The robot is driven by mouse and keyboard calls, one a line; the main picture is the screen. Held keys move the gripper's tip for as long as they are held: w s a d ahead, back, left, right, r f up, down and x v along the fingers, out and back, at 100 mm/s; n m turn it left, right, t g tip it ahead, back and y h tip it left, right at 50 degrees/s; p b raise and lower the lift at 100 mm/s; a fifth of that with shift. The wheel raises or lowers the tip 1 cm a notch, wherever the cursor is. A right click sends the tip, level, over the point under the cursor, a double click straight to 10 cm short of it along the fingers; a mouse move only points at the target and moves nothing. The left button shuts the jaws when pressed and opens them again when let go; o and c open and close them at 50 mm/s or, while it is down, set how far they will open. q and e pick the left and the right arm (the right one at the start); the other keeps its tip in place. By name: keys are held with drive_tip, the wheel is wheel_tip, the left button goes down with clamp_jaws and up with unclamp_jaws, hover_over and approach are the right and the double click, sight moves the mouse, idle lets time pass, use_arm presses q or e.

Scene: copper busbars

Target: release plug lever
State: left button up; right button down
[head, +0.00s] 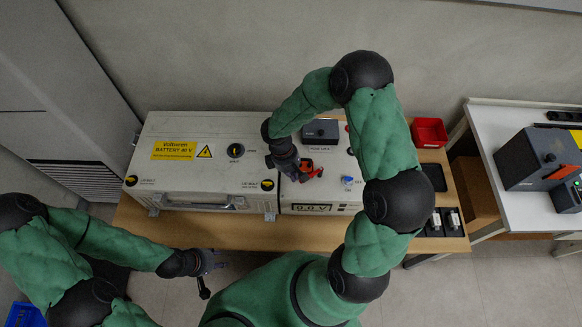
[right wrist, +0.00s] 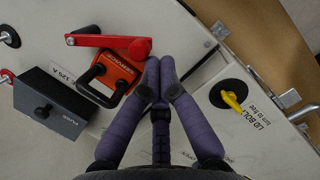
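The orange service plug (right wrist: 112,75) with a black handle sits on the light top of the battery case (right wrist: 45,45). In the head view the plug (head: 307,167) is partly hidden by my right gripper (head: 296,171). My right gripper (right wrist: 158,80) has its fingertips together beside the plug's right edge, with nothing visible between them. Whether they touch the plug is unclear. My left gripper (head: 210,266) hangs in front of the table, away from the case; its fingers are too small to read.
A grey fuse box (right wrist: 52,103) stands beside the plug. A yellow lid bolt (right wrist: 232,102) is at the right of the wrist view. In the head view a red bin (head: 429,132) and a black tray (head: 443,222) are on the wooden table (head: 240,231), right of the case.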

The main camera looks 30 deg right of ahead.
drive_tip(key=s+n, duration=0.1)
drive_tip(key=n, duration=0.1)
drive_tip(key=s+n+b, duration=0.1)
drive_tip(key=s, duration=0.1)
drive_tip(key=s+n+t, duration=0.1)
drive_tip(key=s+n, duration=0.1)
drive_tip(key=shift+s+d+n+h, duration=0.1)
drive_tip(key=shift+d+n+h, duration=0.2)
drive_tip(key=shift+d+h, duration=0.1)
drive_tip(key=shift+s+d+n+t+b, duration=0.15)
drive_tip(key=shift+s+d+n+b, duration=0.1)
drive_tip(key=shift+s+n, duration=0.25)
drive_tip(key=shift+s+d+n+t+b, duration=0.15)
drive_tip(key=shift+s+d+n+b, duration=0.1)
drive_tip(key=shift+s+n, duration=0.25)
drive_tip(key=shift+s+d+n, duration=0.55)
drive_tip(key=shift+s+n, duration=0.05)
drive_tip(key=shift+n, duration=0.5)
drive_tip(key=shift+t, duration=0.3)
drive_tip(key=shift+d, duration=0.1)
drive_tip(key=shift+w+d, duration=0.5)
drive_tip(key=shift+w, duration=0.05)
